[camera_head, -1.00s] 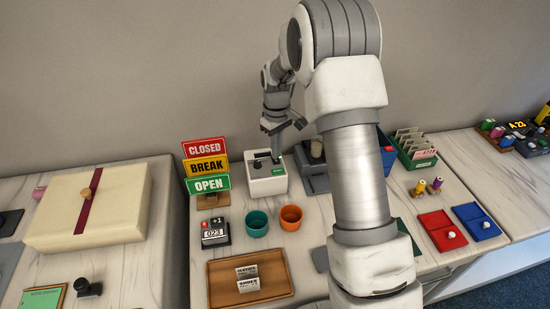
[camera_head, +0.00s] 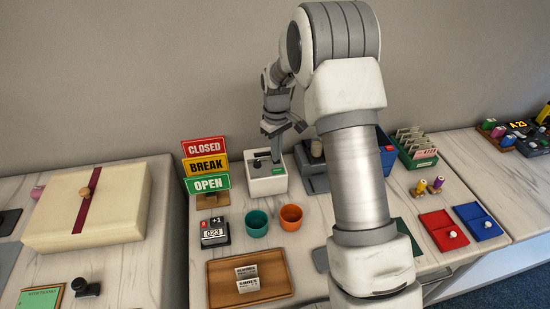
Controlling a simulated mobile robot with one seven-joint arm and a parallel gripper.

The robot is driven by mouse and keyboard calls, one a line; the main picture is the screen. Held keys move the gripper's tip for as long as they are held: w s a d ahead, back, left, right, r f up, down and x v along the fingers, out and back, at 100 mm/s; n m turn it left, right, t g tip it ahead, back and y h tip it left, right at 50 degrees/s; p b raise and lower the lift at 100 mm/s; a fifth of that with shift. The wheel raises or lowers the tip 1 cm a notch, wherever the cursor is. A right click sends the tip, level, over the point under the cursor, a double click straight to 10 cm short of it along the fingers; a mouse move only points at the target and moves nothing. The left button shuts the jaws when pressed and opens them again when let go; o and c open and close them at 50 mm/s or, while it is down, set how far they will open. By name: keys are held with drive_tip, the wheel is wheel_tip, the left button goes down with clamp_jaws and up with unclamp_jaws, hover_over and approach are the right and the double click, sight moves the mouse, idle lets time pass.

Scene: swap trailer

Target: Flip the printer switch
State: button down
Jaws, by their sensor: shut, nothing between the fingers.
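A white box-shaped device (camera_head: 266,185), which looks like the printer, stands on the table just right of the stacked signs. It has a dark top plate with a small black knob or lever, and a small green mark near its top right. My gripper (camera_head: 276,159) is shut and empty, pointing down at the right part of the device's top. The fingertips are at or just above that top; I cannot tell whether they touch. The switch's own position is too small to make out.
The CLOSED, BREAK and OPEN signs (camera_head: 206,167) stand close on the left. A dark grey device (camera_head: 312,172) is close on the right. Teal (camera_head: 257,224) and orange (camera_head: 291,217) cups, a counter (camera_head: 214,232) and a brown tray (camera_head: 222,288) lie in front.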

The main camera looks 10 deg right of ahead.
drive_tip(key=shift+f, duration=0.4)
drive_tip(key=shift+r, duration=0.15)
drive_tip(key=shift+r+p, duration=2.25)
drive_tip(key=shift+r, duration=1.15)
